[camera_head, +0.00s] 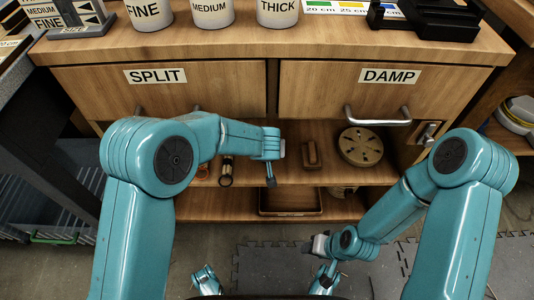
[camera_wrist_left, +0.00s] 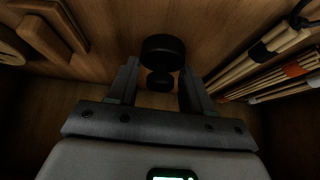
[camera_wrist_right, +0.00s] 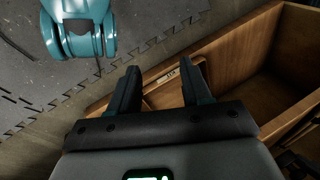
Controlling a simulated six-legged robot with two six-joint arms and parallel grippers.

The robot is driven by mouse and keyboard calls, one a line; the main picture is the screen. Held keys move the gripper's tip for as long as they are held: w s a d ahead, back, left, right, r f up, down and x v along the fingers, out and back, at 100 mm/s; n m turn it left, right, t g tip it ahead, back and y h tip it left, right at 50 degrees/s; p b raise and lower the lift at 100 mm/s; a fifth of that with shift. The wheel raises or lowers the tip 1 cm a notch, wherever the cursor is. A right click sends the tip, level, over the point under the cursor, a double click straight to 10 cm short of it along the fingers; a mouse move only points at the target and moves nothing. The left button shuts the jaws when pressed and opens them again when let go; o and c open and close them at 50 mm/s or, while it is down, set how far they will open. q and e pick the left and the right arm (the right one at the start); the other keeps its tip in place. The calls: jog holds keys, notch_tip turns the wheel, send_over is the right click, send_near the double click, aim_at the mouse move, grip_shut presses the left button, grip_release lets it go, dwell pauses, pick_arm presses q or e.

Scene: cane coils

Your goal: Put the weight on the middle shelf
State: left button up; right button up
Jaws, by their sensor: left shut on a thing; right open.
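The weight (camera_wrist_left: 163,50) is a small black dumbbell-like piece with a wide round head and a narrower lower part. It sits between the fingers of my left gripper (camera_wrist_left: 158,75), which is shut on it. In the head view my left gripper (camera_head: 272,165) is at the front of the open shelf (camera_head: 335,176) below the drawers; the weight is not clear there. Whether the weight touches the shelf board cannot be told. My right gripper (camera_wrist_right: 157,75) is open and empty, low in front of the cabinet; the head view shows it too (camera_head: 318,245).
On the shelf stand a round slotted disc (camera_head: 360,147), a wooden block (camera_head: 312,155) and cane bundles (camera_wrist_left: 270,50). A wooden tray (camera_head: 290,213) lies on the lower shelf. Drawers marked SPLIT (camera_head: 200,92) and DAMP (camera_head: 345,95) are above, with protruding handles.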

pick_arm(q)
jog(key=shift+f+b, duration=0.5)
jog(key=shift+f, duration=0.95)
pick_arm(e)
jog(key=shift+w+d+f, duration=0.15)
jog(key=shift+w+f, duration=0.4)
jog(key=shift+f, duration=0.15)
pick_arm(q)
jog(key=shift+f, duration=0.25)
jog(key=o, duration=1.4)
jog(key=shift+c, duration=0.2)
pick_arm(e)
jog(key=shift+w+f, duration=0.1)
jog(key=shift+f, duration=0.05)
pick_arm(q)
jog(key=shift+r, duration=0.15)
jog(key=shift+s+r, duration=0.1)
jog(key=shift+r, duration=0.2)
jog(key=p+v, duration=0.2)
jog(key=v, duration=0.9)
jog(key=shift+s+r, duration=0.15)
jog(key=shift+r, duration=0.05)
pick_arm(e)
jog(key=shift+s+a+r, duration=0.2)
jog(key=shift+s+r, duration=0.85)
jog(key=shift+r, duration=0.3)
